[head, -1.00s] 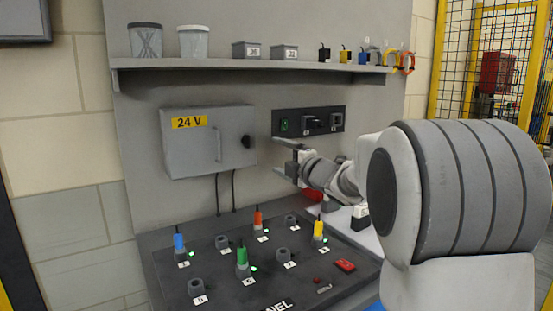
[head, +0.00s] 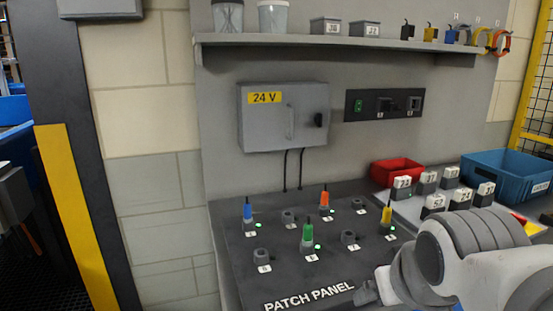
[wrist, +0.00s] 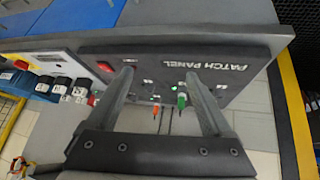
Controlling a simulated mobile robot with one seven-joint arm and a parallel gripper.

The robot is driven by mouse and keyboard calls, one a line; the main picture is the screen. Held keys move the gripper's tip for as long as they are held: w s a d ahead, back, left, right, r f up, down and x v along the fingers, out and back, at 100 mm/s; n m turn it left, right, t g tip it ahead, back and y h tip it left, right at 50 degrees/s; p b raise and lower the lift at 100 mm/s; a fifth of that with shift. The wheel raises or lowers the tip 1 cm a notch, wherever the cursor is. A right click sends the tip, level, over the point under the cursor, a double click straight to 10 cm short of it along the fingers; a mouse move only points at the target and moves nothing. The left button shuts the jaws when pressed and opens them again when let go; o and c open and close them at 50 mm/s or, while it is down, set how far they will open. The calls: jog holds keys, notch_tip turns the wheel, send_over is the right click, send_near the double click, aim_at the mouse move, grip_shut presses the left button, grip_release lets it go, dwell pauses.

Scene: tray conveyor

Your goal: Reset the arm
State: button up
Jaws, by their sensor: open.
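My arm (head: 450,255) is folded low at the right of the head view, in front of the patch panel's (head: 240,270) near right corner. My gripper shows in the wrist view (wrist: 160,80), its two fingers spread apart with nothing between their tips. The patch panel lies beyond the fingers there, its lettering upside down. In the head view a blue plug (head: 248,212), an orange plug (head: 324,199), a green plug (head: 308,234) and a yellow plug (head: 387,215) stand upright in its sockets, with green lights beside them. The fingertips are mostly hidden in the head view.
A closed 24 V box (head: 265,125) and a switch plate (head: 384,104) are on the wall under a shelf (head: 340,46). A red bin (head: 398,170), a blue bin (head: 505,172) and several numbered blocks (head: 426,181) stand right of the panel. A yellow-striped post (head: 68,215) is at left.

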jog(key=s+a+f+g, duration=0.1)
jog(key=s+a+f, duration=0.1)
jog(key=s, duration=0.2)
notch_tip(320, 180, up, 14)
jog(key=s+m+p, duration=0.1)
jog(key=p, duration=1.3)
jog(key=shift+f+g+y, duration=0.15)
jog(key=shift+g+y, duration=0.15)
jog(key=shift+y, duration=0.1)
